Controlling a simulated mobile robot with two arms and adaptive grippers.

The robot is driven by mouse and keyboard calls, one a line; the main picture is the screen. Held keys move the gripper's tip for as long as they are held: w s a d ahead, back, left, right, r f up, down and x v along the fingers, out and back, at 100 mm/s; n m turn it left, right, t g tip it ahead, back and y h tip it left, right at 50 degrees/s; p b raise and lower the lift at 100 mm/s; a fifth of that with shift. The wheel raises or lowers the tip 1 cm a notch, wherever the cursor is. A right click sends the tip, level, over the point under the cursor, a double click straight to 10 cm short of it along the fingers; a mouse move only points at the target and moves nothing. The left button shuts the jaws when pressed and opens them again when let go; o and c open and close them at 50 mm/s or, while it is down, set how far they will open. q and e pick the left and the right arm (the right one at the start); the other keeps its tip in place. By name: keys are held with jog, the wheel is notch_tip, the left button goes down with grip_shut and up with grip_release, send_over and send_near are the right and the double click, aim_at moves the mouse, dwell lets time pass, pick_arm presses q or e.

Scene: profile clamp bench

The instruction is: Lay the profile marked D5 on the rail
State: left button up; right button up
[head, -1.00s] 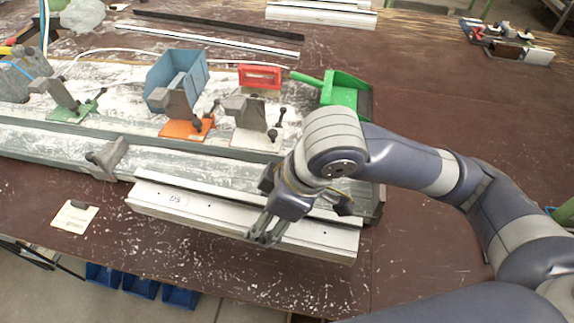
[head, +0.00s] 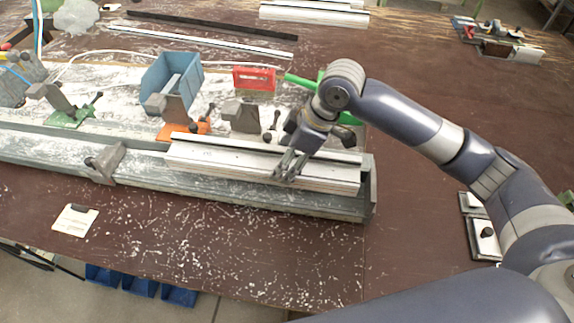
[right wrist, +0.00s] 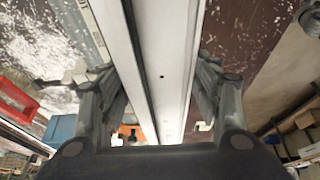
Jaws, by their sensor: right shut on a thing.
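The profile marked D5 (head: 225,162) is a long white-grey bar with a step along it, and its label does not show now. My right gripper (head: 288,168) is shut on it near its right part; in the right wrist view the profile (right wrist: 158,75) runs between the two fingers (right wrist: 160,95). The profile is over the right end of the grey rail (head: 235,199), roughly parallel to it. I cannot tell whether it touches the rail. My left gripper is not in view.
A grey stop block (head: 104,163) sits on the rail left of the profile. Clamps with green (head: 72,117), orange and grey bases stand behind the rail. A blue bin (head: 171,82), a red frame (head: 255,79) and a green dustpan lie further back.

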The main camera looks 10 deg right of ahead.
notch_tip(320, 180, down, 3)
jog(key=shift+r+p, duration=0.1)
jog(key=shift+p, duration=0.45)
jog(key=shift+f, duration=0.25)
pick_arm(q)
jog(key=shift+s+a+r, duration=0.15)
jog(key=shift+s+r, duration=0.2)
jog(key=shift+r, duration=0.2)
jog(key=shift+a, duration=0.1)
pick_arm(e)
jog(key=shift+f, duration=0.15)
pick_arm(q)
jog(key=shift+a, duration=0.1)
pick_arm(e)
jog(key=shift+f, duration=0.4)
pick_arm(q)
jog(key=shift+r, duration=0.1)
pick_arm(e)
jog(key=o, duration=1.5)
jog(key=shift+f, duration=0.15)
jog(key=shift+s, duration=0.1)
